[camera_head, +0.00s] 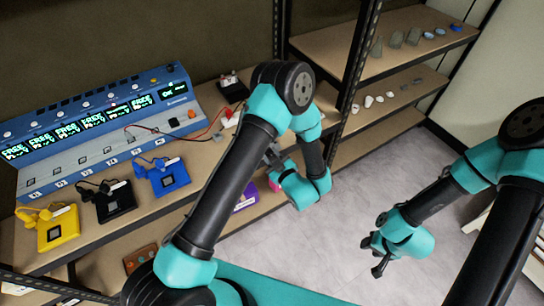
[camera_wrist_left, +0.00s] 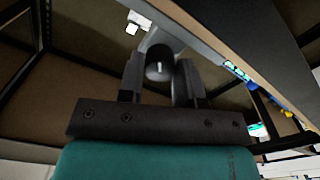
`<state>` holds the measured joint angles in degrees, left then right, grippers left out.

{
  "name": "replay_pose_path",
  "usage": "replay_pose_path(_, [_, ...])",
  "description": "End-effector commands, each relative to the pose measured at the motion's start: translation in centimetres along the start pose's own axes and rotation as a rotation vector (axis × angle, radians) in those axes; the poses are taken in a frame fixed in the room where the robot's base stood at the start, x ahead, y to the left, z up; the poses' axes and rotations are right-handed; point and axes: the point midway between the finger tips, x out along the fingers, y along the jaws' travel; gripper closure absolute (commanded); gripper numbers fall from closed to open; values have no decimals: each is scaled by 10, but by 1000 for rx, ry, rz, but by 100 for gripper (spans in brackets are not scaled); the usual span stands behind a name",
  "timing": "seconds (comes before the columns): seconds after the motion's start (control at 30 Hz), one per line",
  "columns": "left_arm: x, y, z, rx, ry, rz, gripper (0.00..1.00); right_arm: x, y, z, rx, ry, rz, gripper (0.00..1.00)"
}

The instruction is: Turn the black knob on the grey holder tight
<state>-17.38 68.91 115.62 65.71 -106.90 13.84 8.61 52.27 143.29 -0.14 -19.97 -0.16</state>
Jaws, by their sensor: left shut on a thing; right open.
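In the left wrist view, the black knob (camera_wrist_left: 160,62) is a dark, round-ended piece with a small white mark on its end. It sits between the two fingers of my left gripper (camera_wrist_left: 160,80), which is shut on it. In the head view, my left gripper (camera_head: 272,156) is at the shelf's front edge, partly behind my forearm. The knob cannot be made out there. My right gripper (camera_head: 375,257) is open and empty over the floor.
A blue device (camera_head: 105,125) with lit displays stands along the shelf (camera_head: 145,212). Yellow (camera_head: 58,229), black (camera_head: 116,203) and blue (camera_head: 168,178) modules lie before it. A purple box (camera_head: 246,197) is below the left arm. A shelf rack (camera_head: 400,50) stands at the back right.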

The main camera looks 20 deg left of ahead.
Motion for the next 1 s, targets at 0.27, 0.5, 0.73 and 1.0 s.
replay_pose_path(0.27, [0,-1,0,264,-1,0,91,0,0,0,0,0,0,57])
replay_pose_path(0.5, [0,-1,0,492,-1,0,91,0,0,0,0,0,0,57])
replay_pose_path(0.73, [0,-1,0,710,-1,1,91,0,0,0,0,0,0,57])
replay_pose_path(1.0, [0,-1,0,966,-1,1,91,0,0,0,0,0,0,57])
